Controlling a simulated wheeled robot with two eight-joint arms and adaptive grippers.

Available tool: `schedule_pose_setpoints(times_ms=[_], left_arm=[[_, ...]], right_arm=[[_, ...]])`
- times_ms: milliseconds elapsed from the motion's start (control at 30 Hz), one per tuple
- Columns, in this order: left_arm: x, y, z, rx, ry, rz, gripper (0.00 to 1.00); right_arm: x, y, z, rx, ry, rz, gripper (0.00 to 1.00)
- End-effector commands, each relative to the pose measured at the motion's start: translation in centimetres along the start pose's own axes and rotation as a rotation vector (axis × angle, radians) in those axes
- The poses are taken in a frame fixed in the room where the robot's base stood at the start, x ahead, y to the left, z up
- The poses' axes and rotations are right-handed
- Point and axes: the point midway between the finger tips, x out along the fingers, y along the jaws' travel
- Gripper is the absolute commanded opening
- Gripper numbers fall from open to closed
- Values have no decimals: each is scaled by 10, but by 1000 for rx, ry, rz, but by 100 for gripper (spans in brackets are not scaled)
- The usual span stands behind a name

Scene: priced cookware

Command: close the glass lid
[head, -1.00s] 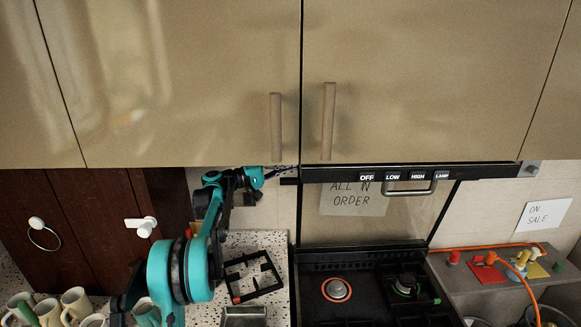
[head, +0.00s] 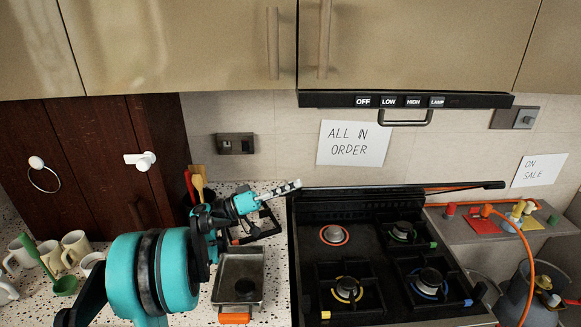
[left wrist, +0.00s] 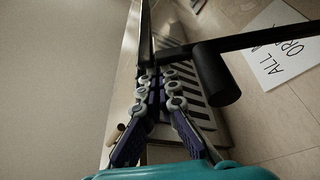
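The glass lid (head: 400,188) of the stove is tilted forward from its back hinge. In the head view it is almost edge-on, a thin dark strip above the burners. My left gripper (head: 297,185) is at the strip's left end, fingers pointing right. In the left wrist view its fingertips (left wrist: 152,80) are together beside a dark bar (left wrist: 265,39) that looks like the lid's frame. I cannot tell whether they touch it. No object shows between the fingers. The stove (head: 345,240) has its burners uncovered. My right gripper is out of view.
The range hood (head: 450,101) hangs over the stove, with a handle (head: 405,120) below. A metal tray (head: 240,277) and a loose black grate (head: 262,228) are on the counter left of the stove. Mugs (head: 76,247) stand farther left. An orange hose (head: 532,270) runs at the right.

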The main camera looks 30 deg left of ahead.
Motion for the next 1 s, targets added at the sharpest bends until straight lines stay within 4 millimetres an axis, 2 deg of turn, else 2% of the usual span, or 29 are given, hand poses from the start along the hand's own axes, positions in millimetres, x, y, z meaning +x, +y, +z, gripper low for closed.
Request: schedule_pose_setpoints(times_ms=[33,100,200,400,633,1000], left_arm=[[-9,-6,26,37,0,13,0],[-17,-7,49,90,0,32,0],[-27,-10,78,156,-1,55,0],[-42,-17,118,214,0,75,0],[-49,-22,140,212,0,74,0],[-51,-23,145,211,-1,74,0]], right_arm=[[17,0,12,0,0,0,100],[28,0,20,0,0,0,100],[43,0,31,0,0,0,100],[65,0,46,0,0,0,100],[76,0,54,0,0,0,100],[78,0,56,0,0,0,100]])
